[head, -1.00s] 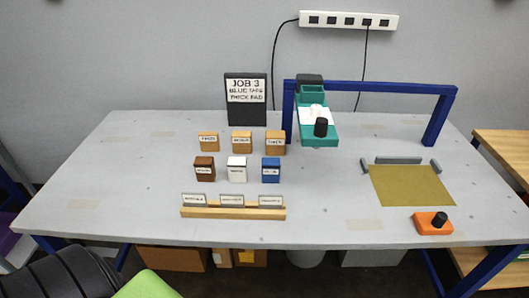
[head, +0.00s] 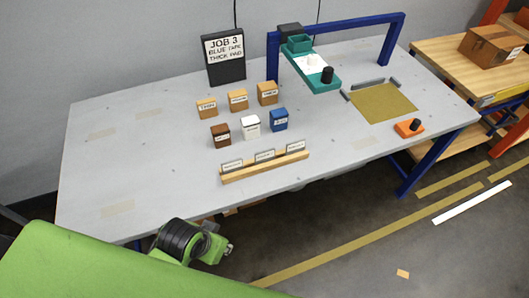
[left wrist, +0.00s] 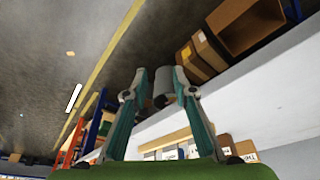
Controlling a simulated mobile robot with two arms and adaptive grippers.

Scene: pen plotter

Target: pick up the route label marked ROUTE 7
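Three small label plates, left (head: 231,166), middle (head: 265,156) and right (head: 296,147), stand in a wooden rack (head: 268,169) near the table's front edge. Their print is too small to read, so I cannot tell which is ROUTE 7. The rack also shows, upside down, in the left wrist view (left wrist: 165,141). My right gripper is not in view.
Brown, white and blue boxes (head: 250,127) and three tan boxes (head: 238,100) stand behind the rack. A sign (head: 224,60) reads JOB 3 BLUE TAPE THICK PAD. The plotter's blue frame (head: 340,25) is at the back right. The table's left side (head: 130,160) is clear.

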